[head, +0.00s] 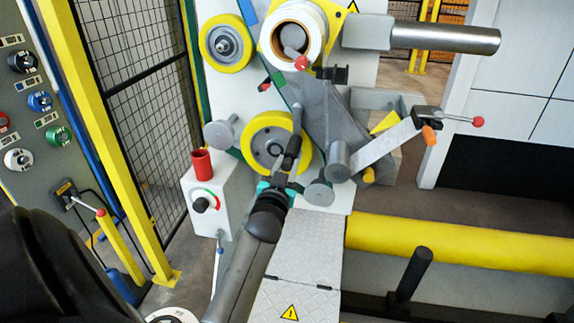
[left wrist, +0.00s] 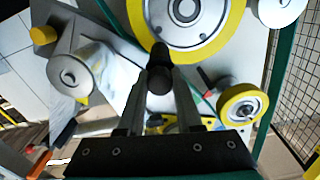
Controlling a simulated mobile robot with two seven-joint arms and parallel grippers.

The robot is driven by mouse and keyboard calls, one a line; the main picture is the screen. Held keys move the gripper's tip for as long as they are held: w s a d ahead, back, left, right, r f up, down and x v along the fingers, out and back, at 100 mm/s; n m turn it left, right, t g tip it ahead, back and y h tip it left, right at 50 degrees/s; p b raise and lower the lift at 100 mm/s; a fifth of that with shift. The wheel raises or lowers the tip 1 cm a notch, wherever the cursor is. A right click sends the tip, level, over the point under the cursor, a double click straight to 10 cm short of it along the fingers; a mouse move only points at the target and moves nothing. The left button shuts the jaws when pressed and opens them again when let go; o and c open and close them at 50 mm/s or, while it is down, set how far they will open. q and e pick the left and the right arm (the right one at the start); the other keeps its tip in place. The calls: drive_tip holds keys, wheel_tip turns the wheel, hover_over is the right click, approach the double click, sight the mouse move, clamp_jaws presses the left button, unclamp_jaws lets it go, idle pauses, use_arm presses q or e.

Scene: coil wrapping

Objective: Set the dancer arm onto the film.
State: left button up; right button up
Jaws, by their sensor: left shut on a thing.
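My left gripper (head: 286,170) is shut on a black round-ended handle (head: 291,150), in front of the lower yellow-rimmed wheel (head: 258,131). In the left wrist view the fingers (left wrist: 160,95) close around the handle (left wrist: 160,72), below the wheel (left wrist: 195,47). The handle's base is hidden, so I cannot tell whether it belongs to the dancer arm. A light flat arm (head: 385,145) with a grey roller (head: 338,160) reaches down-left from a red-knobbed lever at the right. The film's path is unclear; a thin green band (left wrist: 281,55) passes beside the wheel. My right gripper is not visible.
Grey rollers (head: 220,133) (head: 319,193) flank the lower wheel. A control box (head: 207,203) with a red cylinder stands left. A yellow rail (head: 460,245) crosses right, and a mesh fence (head: 145,90) stands left.

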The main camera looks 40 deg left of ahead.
use_arm(q)
clamp_jaws()
drive_tip(key=shift+r, duration=0.1)
idle(0.8)
